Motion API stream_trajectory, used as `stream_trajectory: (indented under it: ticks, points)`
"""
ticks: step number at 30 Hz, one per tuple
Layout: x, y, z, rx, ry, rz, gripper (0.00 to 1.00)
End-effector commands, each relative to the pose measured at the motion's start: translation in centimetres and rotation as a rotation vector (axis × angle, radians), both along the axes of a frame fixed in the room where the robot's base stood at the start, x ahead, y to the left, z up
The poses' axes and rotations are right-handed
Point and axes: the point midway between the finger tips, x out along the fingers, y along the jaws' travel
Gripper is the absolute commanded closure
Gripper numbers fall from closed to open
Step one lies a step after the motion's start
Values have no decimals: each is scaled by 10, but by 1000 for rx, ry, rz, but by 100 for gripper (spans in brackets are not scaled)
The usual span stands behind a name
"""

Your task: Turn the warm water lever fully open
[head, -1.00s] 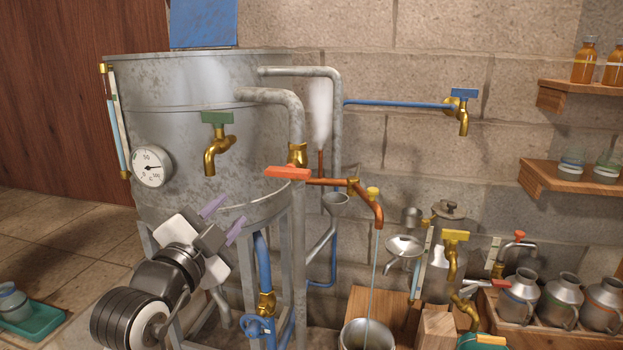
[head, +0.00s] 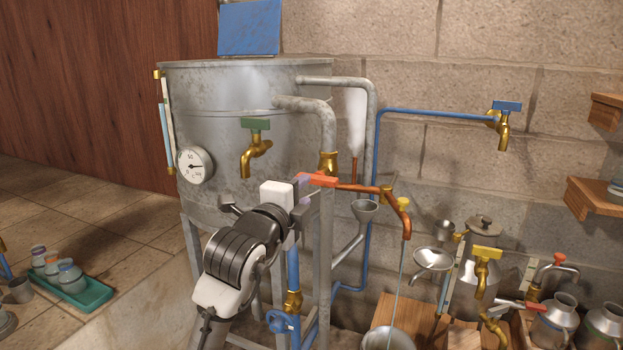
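The orange-red lever (head: 323,182) sits on the copper pipe at the right front of the metal tank, below a brass fitting. It lies roughly level, in line with the pipe, its left end pointing towards my gripper. The pipe ends in a downturned copper spout (head: 405,224), from which a thin stream falls. My gripper (head: 308,187) is at the lever's left end, with a lilac finger pad against or just in front of it. The gripper body hides part of the fingers, so I cannot tell whether they are closed on the lever.
The tank (head: 240,95) stands behind my arm, with a green-handled tap (head: 255,145) and a dial (head: 195,165). A metal bucket (head: 388,340) stands under the spout. A funnel (head: 366,211) and a yellow-handled tap (head: 486,262) are to the right. A green tray (head: 85,292) lies at left.

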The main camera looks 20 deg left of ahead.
Motion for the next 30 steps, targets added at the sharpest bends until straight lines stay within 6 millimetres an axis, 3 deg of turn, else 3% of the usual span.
stream_trajectory:
  ticks: [3,9,20,28,30]
  points:
    - [23,-1,2,-2,1,-1,66]
    - [45,-1,1,-1,0,0,66]
    - [50,-2,0,-1,-1,1,66]
    - [50,-2,0,-1,-1,0,99]
    - [50,-1,0,-1,-1,0,100]
